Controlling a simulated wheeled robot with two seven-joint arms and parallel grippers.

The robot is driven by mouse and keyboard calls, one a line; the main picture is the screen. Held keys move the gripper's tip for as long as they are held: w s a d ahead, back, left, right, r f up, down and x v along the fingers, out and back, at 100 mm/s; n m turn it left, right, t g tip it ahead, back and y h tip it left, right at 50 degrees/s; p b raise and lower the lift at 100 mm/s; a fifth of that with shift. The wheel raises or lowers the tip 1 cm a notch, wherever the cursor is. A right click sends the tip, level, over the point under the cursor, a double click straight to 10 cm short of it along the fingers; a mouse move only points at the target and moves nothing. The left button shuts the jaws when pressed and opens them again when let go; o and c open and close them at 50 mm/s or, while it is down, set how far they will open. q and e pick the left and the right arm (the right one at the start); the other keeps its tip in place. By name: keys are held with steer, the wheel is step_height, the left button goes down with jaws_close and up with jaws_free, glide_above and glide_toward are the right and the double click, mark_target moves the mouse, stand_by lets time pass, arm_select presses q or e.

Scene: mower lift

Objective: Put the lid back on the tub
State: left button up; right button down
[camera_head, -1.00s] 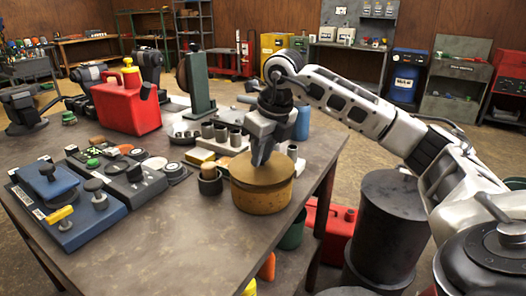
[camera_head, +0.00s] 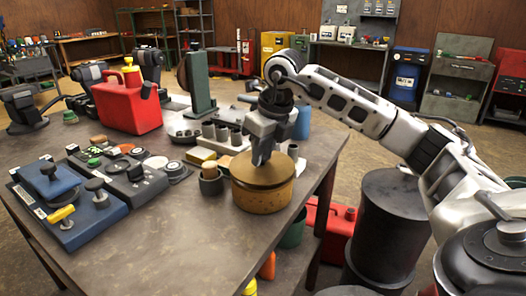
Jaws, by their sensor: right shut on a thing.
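The round tan-brown tub (camera_head: 262,200) stands upright near the right edge of the workbench. Its flat round lid (camera_head: 245,172) lies across the top of the tub and looks about level; a thin seam line shows below its rim. My right gripper (camera_head: 260,160) points down over the middle of the lid, shut on the lid. The part of the lid between the fingers is hidden by them. I cannot tell whether the lid is fully seated all round. My left gripper is not in view.
A small dark cup (camera_head: 210,184) stands close to the tub's left side, with grey cylinders (camera_head: 222,133) behind. A red can (camera_head: 128,105) and blue device (camera_head: 70,215) stand further left. The bench's front middle is clear. A dark drum (camera_head: 392,225) stands right of the bench.

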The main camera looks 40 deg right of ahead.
mark_target(267, 167)
arm_select(q)
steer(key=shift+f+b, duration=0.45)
steer(key=shift+b, duration=0.05)
arm_select(e)
steer(key=shift+f, duration=0.65)
steer(key=c, duration=1.5)
jaws_free()
steer(key=shift+c, duration=0.2)
steer(key=shift+p+v, duration=0.7)
steer(key=shift+v, duration=0.2)
steer(key=shift+p+v, duration=0.9)
steer(key=shift+v, duration=0.4)
steer(key=shift+p+v, duration=0.95)
steer(key=shift+v, duration=0.45)
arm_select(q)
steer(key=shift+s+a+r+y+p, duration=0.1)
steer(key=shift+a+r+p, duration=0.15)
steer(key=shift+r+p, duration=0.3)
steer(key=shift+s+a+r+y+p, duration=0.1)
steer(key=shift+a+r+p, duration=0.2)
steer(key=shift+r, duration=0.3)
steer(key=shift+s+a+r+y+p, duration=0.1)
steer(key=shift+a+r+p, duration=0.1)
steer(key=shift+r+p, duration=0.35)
arm_select(e)
steer(key=shift+v, duration=1.9)
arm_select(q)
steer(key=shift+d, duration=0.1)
